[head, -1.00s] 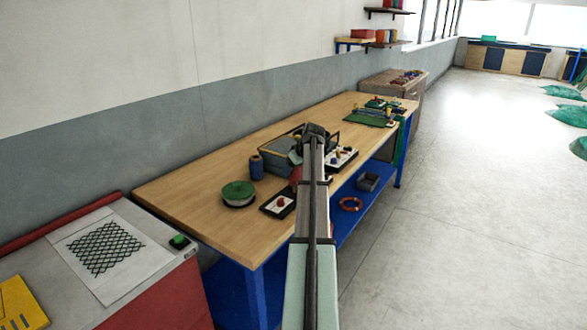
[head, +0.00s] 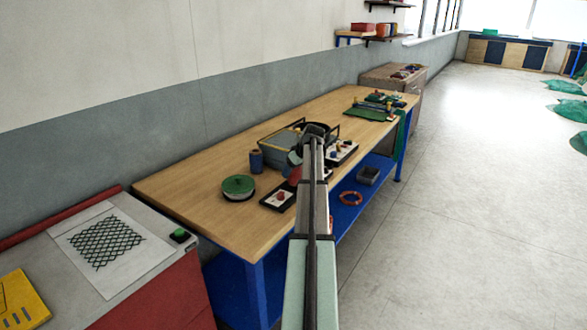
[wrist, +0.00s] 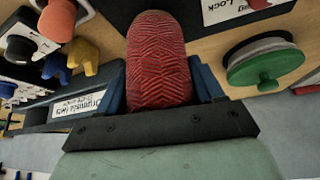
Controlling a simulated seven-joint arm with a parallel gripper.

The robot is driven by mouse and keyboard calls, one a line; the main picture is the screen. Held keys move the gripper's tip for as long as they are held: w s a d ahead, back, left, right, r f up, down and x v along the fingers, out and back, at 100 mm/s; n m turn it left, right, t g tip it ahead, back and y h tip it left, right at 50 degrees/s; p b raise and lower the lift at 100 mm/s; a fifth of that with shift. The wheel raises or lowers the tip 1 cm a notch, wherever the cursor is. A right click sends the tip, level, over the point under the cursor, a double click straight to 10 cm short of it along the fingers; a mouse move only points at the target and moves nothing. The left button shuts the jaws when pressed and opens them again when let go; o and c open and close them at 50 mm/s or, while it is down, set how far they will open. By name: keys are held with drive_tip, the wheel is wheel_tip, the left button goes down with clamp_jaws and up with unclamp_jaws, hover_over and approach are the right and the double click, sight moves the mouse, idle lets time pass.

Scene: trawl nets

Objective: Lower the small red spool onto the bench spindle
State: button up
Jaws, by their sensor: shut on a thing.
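The small red spool (wrist: 157,60), wound with red twine, fills the middle of the wrist view. My gripper (wrist: 160,82) is shut on it, with a blue finger on each side. In the head view, my arm reaches over the wooden bench (head: 210,205). Part of the red spool (head: 295,175) shows low beside my arm, while my arm hides most of the gripper. I cannot make out the bench spindle in either view. The gap between the spool's far end and the bench cannot be judged.
A green reel (head: 238,187), a blue spool (head: 256,160) and a white board with a red knob (head: 278,198) stand left of my arm. A grey bin (head: 280,147) is behind. Another board with coloured knobs (head: 340,152) is to the right. The bench's left end is clear.

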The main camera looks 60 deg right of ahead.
drive_tip(key=shift+f, duration=0.25)
drive_tip(key=o, duration=1.2)
drive_tip(key=shift+r, duration=0.1)
drive_tip(key=v, duration=1.3)
drive_tip(key=shift+s+r, duration=0.2)
drive_tip(key=shift+r, duration=0.05)
